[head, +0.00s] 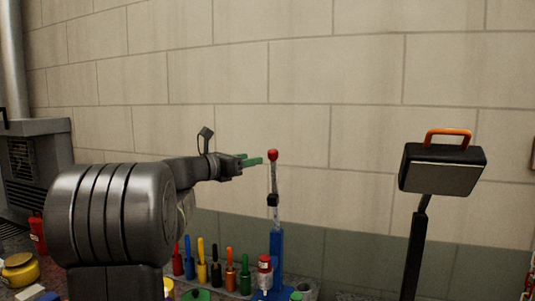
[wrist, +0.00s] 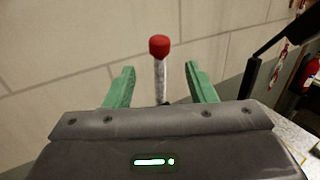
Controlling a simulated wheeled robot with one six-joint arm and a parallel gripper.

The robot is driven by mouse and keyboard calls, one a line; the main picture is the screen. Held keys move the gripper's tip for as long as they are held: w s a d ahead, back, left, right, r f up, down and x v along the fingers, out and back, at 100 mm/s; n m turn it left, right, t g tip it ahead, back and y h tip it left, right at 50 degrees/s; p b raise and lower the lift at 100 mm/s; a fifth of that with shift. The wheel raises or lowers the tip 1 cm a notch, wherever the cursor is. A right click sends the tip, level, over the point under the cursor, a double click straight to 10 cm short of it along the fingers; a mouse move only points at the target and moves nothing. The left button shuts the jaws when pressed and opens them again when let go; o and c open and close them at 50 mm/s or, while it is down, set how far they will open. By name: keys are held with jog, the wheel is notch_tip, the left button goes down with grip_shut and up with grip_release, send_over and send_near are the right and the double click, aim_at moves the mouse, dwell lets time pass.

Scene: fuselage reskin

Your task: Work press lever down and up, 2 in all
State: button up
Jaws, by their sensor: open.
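The press lever (head: 273,176) stands nearly upright above the blue press (head: 276,254), with a red ball knob (head: 273,154) on top. In the wrist view the red knob (wrist: 159,46) and its grey shaft (wrist: 161,80) show ahead of my gripper, between the two green fingers in the picture. My gripper (head: 252,161) is open and level with the knob, a little left of it in the head view. In the wrist view my gripper (wrist: 160,88) has clear gaps on both sides of the shaft. I see no contact with the lever.
Several colored-handled tools (head: 216,270) stand in a row left of the press. A red-capped bottle (head: 264,272) stands close in front of it. A work lamp (head: 441,168) on a dark post is at the right. The wall behind is bare.

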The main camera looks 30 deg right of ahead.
aim_at(269, 156)
jog(key=d+p, duration=0.1)
jog(key=d, duration=0.2)
jog(key=w+d, duration=0.1)
jog(key=d, duration=0.3)
jog(key=w+d+p, duration=0.1)
jog(key=d, duration=0.2)
jog(key=shift+d+p, duration=0.2)
jog(key=shift+p, duration=0.15)
jog(key=shift+a+f, duration=0.1)
grip_shut()
